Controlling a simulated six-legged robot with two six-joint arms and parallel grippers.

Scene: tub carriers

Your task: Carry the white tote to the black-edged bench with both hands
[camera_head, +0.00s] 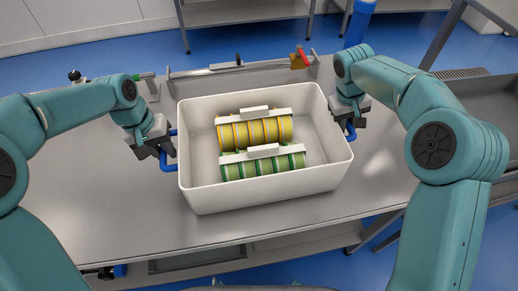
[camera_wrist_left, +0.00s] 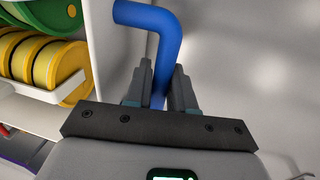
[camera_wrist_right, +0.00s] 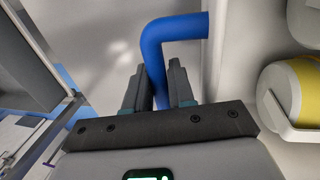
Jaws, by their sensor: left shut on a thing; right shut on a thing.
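The white tote (camera_head: 270,190) is in the middle of the head view, over a grey metal worktop, upright and level. I cannot tell whether it rests on the worktop or hangs just above it. Inside it lie two white racks of discs, one yellow (camera_head: 255,132) and one green (camera_head: 262,167). My left gripper (camera_head: 166,152) is shut on the tote's left blue handle (camera_wrist_left: 165,40). My right gripper (camera_head: 350,126) is shut on the right blue handle (camera_wrist_right: 175,28). I cannot make out a black edge on any bench.
The grey worktop (camera_head: 110,215) has bare room left and right of the tote. Behind the tote are a rail (camera_head: 210,71) and a red-handled tool (camera_head: 301,58). A darker metal bench (camera_head: 488,105) stands at the right. A shelf unit (camera_head: 245,14) stands at the back on blue floor.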

